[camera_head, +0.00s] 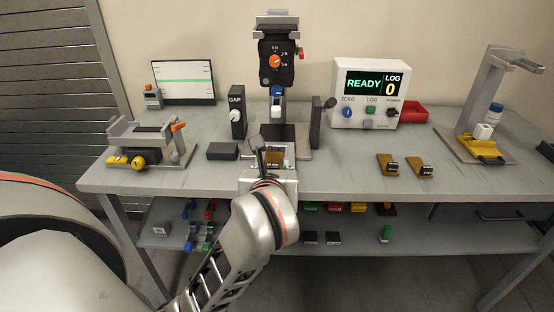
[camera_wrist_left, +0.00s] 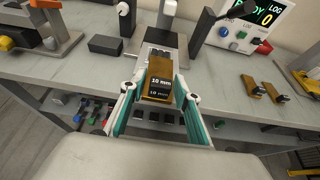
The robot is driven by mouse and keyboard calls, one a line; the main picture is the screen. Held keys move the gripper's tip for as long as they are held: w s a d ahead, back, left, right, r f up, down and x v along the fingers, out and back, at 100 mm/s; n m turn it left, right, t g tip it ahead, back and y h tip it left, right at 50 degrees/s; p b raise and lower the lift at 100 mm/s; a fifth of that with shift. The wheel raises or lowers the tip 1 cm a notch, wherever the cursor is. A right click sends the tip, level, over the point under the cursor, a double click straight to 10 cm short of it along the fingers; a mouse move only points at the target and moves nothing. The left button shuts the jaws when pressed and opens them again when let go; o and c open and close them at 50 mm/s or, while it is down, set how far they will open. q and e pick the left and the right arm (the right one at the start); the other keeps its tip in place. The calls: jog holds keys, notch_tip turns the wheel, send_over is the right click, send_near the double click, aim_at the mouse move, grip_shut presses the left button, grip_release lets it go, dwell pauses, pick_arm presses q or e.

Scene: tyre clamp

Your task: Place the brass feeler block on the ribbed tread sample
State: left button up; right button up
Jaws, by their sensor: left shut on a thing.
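The brass feeler block (camera_wrist_left: 158,80), with a dark label reading 10 mm, is between the fingers of my left gripper (camera_wrist_left: 160,92). In the head view my left gripper (camera_head: 270,165) is at the bench's front edge, before the central gauge stand, and its wrist hides most of the brass block (camera_head: 274,155). A dark piece that looks ribbed, likely the tread sample (camera_wrist_left: 157,57), lies on the stand's base just beyond the block. In the head view a dark surface (camera_head: 278,134) shows there. I cannot tell whether block and sample touch. My right gripper is not in view.
The gauge stand (camera_head: 277,62) rises behind, with a GAP post (camera_head: 237,112) left and a dark post (camera_head: 316,122) right. A black block (camera_head: 222,151) lies left. Two more brass blocks (camera_head: 388,165) (camera_head: 420,167) lie right. The display box (camera_head: 367,95) stands behind.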

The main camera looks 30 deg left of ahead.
pick_arm(q)
jog(key=w+a, duration=0.2)
jog(key=w, duration=0.1)
jog(key=w+a, duration=0.2)
jog(key=w, duration=0.1)
jog(key=w+a+b, duration=0.1)
jog(key=w+a, duration=0.1)
jog(key=w, duration=0.2)
jog(key=shift+a, duration=0.15)
notch_tip(320, 180, down, 4)
jog(key=shift+w+r+b, duration=0.1)
jog(key=shift+r+b, duration=0.15)
jog(key=shift+b, duration=0.25)
jog(key=shift+f, duration=0.2)
jog(key=o, duration=1.3)
jog(key=shift+r, duration=0.1)
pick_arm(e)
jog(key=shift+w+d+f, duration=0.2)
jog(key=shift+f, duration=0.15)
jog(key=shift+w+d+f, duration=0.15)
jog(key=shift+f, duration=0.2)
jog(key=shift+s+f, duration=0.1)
